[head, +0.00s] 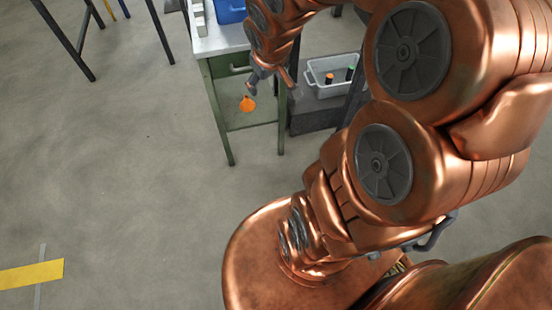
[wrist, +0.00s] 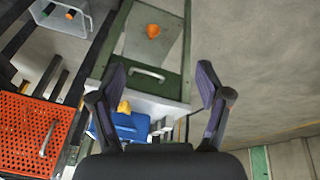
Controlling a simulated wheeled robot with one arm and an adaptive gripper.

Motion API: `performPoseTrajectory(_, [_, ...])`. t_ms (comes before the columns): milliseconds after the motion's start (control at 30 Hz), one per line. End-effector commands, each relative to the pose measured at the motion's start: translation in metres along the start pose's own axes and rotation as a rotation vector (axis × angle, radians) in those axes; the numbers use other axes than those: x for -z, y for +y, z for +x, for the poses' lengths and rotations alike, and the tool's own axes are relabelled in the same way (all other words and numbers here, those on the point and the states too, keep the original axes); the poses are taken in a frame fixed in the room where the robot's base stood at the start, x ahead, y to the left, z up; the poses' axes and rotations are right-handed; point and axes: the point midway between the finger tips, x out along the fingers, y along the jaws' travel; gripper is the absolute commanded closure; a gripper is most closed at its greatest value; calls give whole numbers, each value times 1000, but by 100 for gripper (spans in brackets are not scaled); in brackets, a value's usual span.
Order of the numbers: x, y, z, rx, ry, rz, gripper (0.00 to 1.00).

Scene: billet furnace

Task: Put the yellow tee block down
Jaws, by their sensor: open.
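My gripper (wrist: 160,75) is open in the wrist view, with nothing between its fingers. In the head view it hangs at the front edge of the workbench (head: 222,42), and its fingertips (head: 262,82) are small there. A yellow block (wrist: 125,107), likely the tee block, shows beside the left finger in the wrist view. It lies at a blue bin (wrist: 130,128) on the bench; whether it is inside or on the rim I cannot tell. The blue bin also shows at the top of the head view (head: 230,12). The yellow block is not visible there.
An orange object (head: 247,104) lies on the bench's lower shelf (wrist: 135,45). An orange perforated panel (wrist: 25,125) is left in the wrist view.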

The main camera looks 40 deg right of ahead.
Motion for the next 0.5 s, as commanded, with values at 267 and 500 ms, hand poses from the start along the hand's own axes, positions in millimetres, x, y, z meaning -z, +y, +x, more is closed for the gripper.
performPoseTrajectory(267, [-108,-73,-73,55,-298,-6,23])
performPoseTrajectory(500, [-176,-114,-117,128,-468,-17,23])
